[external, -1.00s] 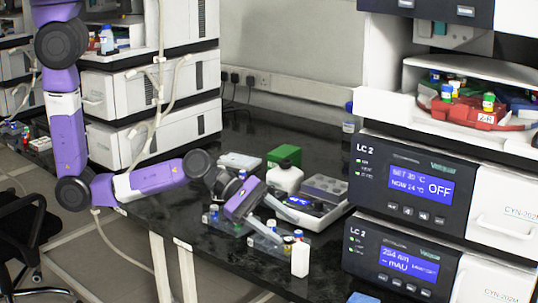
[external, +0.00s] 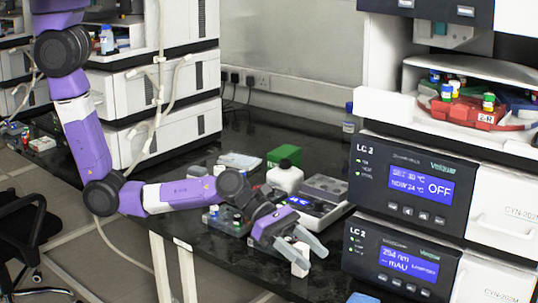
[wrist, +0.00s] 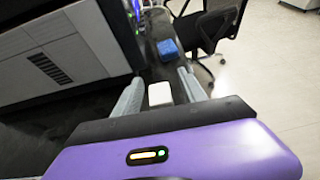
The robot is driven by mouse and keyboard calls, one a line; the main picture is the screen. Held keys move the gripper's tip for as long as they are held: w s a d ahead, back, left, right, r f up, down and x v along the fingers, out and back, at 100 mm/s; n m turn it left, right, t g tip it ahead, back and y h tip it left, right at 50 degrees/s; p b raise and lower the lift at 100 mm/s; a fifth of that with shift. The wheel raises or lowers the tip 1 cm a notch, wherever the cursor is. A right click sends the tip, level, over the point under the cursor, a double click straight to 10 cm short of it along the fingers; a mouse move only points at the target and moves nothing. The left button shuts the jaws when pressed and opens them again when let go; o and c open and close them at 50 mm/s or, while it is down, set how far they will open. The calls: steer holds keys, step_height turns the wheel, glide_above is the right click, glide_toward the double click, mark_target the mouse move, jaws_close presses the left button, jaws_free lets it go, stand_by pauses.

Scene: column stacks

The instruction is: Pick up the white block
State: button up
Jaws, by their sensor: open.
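The white block (external: 299,270) stands upright near the front edge of the black bench, partly hidden by my fingers in the external view.
The LC 2 units (external: 420,190) rise at the right. A blue object (external: 363,297) lies at the front.

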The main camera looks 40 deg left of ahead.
steer(key=shift+d+f, duration=0.15)
steer(key=shift+d, duration=0.2)
steer(key=shift+c, duration=0.4)
jaws_close()
